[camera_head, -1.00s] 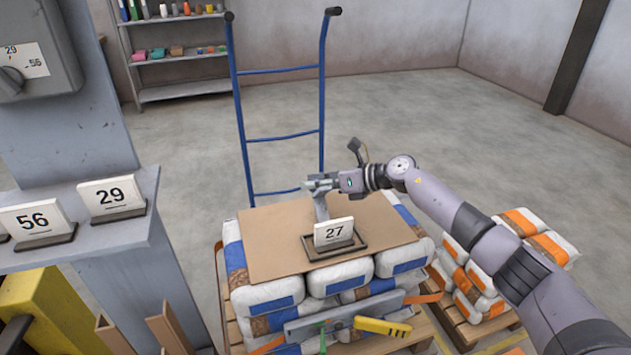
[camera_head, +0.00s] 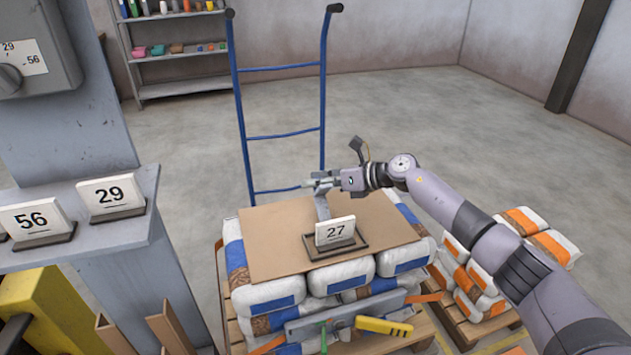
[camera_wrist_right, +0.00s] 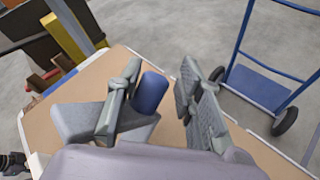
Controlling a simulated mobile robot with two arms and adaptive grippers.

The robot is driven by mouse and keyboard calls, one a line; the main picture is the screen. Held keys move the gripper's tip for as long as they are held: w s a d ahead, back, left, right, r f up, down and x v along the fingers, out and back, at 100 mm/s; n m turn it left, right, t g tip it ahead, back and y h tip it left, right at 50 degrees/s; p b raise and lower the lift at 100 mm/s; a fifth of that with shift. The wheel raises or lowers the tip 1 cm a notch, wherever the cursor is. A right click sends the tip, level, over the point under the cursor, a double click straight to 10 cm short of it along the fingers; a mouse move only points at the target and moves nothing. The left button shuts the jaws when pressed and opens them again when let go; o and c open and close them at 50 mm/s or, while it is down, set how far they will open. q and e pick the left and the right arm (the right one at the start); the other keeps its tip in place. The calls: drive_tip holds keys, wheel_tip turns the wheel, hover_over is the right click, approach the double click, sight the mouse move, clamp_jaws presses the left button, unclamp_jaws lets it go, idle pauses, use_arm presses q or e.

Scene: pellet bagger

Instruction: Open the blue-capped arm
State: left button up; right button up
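The blue cap (camera_wrist_right: 151,92) is a short cylinder at the end of a grey arm (camera_wrist_right: 80,122), seen in the right wrist view above the cardboard sheet. My right gripper (camera_wrist_right: 160,72) is open, with one finger on each side of the cap. The left-hand finger is close to the cap, and I cannot tell if it touches. A gap shows between the cap and the right-hand finger. In the head view my right gripper (camera_head: 319,184) is over the grey arm (camera_head: 322,206), and the cap cannot be made out there. My left gripper is not in view.
The cardboard sheet (camera_head: 275,245) covers stacked bags on a pallet. A "27" card (camera_head: 335,232) stands on it in front of the gripper. A blue hand truck (camera_head: 240,110) stands behind. "56" (camera_head: 36,218) and "29" (camera_head: 110,195) cards are on a ledge at left.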

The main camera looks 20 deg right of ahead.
drive_tip(key=shift+o, duration=0.5)
drive_tip(key=shift+s+f, duration=0.35)
drive_tip(key=shift+f, duration=0.25)
drive_tip(key=r+v, duration=0.1)
drive_tip(key=v, duration=1.1)
drive_tip(key=shift+w, duration=0.25)
drive_tip(key=shift+c, duration=0.2)
